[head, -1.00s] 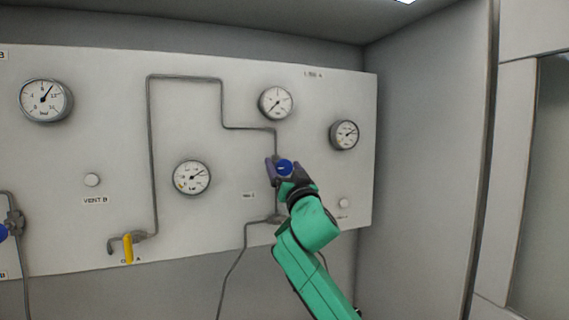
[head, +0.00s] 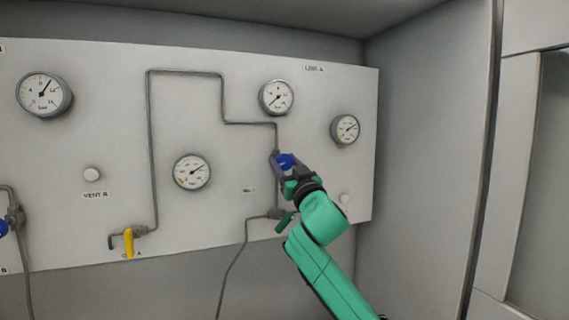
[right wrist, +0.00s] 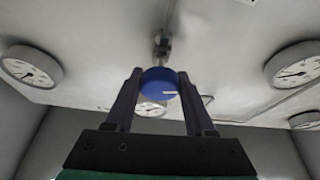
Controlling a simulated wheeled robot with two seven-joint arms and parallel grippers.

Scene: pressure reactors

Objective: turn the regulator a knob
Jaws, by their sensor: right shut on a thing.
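The regulator knob (head: 286,161) is a round blue knob on the panel, in line with a grey pipe, right of the middle of the head view. In the right wrist view the blue knob (right wrist: 159,82) sits between the two fingers, with a short white mark on its face. My right gripper (head: 281,164) is shut on the knob, one dark finger on each side; it also shows in the right wrist view (right wrist: 158,85). The green right arm reaches up from the lower right. My left gripper is not in view.
Round gauges surround the knob: one above (head: 276,97), one at right (head: 345,129), one at lower left (head: 192,172). A yellow valve handle (head: 129,243) hangs lower left; a green handle (head: 286,222) is close beside my arm. A side wall (head: 425,170) stands at right.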

